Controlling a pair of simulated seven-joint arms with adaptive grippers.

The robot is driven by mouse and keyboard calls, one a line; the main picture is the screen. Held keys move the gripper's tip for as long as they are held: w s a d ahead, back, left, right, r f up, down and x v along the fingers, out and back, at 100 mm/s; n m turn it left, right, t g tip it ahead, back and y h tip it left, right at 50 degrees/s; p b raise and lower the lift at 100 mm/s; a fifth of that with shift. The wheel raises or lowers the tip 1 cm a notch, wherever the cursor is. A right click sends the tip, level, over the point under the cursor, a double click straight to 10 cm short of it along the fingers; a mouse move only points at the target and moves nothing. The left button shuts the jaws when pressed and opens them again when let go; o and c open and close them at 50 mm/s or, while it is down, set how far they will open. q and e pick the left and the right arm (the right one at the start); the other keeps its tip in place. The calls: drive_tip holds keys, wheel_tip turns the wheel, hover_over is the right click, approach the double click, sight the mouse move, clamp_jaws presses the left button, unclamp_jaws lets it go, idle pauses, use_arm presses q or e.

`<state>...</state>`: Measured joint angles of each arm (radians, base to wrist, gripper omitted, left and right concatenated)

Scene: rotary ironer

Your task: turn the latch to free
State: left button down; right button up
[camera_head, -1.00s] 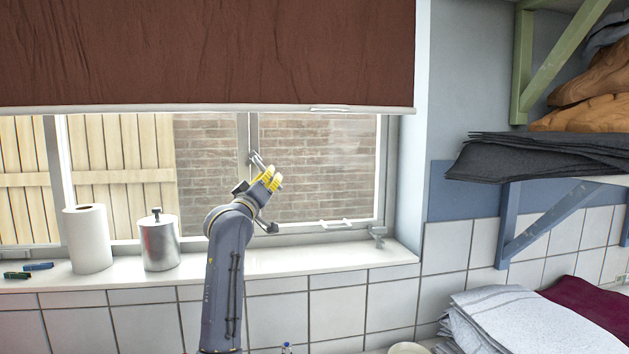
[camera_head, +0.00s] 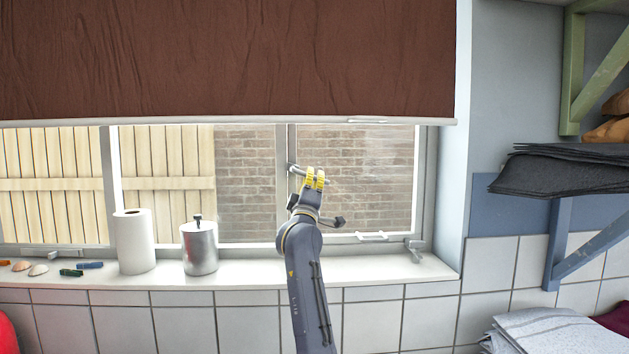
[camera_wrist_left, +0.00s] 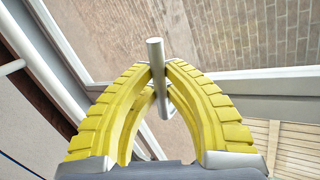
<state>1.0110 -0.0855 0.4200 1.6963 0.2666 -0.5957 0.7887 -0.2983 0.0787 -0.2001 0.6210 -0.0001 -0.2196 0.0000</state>
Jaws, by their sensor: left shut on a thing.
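The latch (camera_head: 294,169) is a small metal fitting on the upright bar between the window panes. Its handle points to the right and slopes slightly down. My left gripper (camera_head: 315,178) has yellow ribbed fingers, shut on the handle. In the left wrist view the grey rod of the latch handle (camera_wrist_left: 156,52) passes between the fingertips of the left gripper (camera_wrist_left: 158,75). The fingers partly hide the handle in the head view. My right gripper is not in view.
A brown blind (camera_head: 230,60) hangs above the latch. The white sill (camera_head: 350,272) holds a paper roll (camera_head: 134,240), a metal canister (camera_head: 199,248) and small items at left. Another window fitting (camera_head: 414,249) sits at the lower right. A shelf bracket (camera_head: 580,245) stands further right.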

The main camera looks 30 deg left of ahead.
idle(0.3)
use_arm(q)
drive_tip(key=c, duration=1.4)
unclamp_jaws()
drive_tip(key=shift+c, duration=0.2)
drive_tip(key=v, duration=1.2)
